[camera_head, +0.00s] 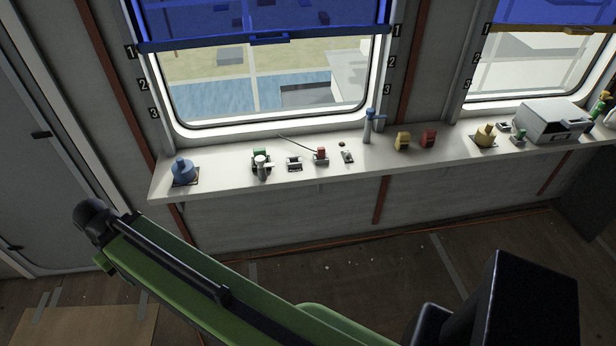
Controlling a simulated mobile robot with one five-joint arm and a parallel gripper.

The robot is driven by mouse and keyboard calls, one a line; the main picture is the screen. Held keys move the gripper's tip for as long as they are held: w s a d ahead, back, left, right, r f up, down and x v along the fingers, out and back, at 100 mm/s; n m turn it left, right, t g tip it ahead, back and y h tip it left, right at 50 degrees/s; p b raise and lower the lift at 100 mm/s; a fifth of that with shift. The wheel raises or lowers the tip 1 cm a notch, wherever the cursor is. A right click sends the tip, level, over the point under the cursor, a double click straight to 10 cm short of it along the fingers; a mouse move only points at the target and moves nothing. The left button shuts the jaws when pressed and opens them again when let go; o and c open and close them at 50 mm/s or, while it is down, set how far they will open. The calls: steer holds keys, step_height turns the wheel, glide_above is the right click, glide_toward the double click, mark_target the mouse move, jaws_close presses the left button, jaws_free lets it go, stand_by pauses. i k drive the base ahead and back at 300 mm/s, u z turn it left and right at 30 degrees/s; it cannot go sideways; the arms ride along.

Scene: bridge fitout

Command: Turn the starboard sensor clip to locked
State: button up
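I cannot tell which of the small fittings on the white ledge (220,170) is the starboard sensor clip. Candidates are a green-and-white fitting (261,161), a small black-and-white fitting (294,163), a red-topped fitting (321,156) with a thin dark wire near it, and a small fitting on a plate (346,155). A small dark-and-light fitting (503,125) and a green one (519,138) sit further right. They are too small to read whether anything is locked. My green arm crosses the lower picture, below the ledge; my gripper does not show.
A blue knob-shaped piece (183,171) sits at the ledge's left end. A blue-and-grey upright piece (369,127), a yellow block (403,141), a red block (428,139), a yellow piece (485,135) and a grey box (550,123) stand rightward. Blue blinds (260,20) hang above.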

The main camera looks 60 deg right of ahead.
mark_target(260, 160)
steer(key=u, duration=0.05)
steer(key=k, duration=0.45)
steer(key=z, duration=1)
steer(key=i, duration=1.6)
steer(key=z, duration=0.4)
steer(key=k, duration=0.1)
steer(key=z, duration=0.35)
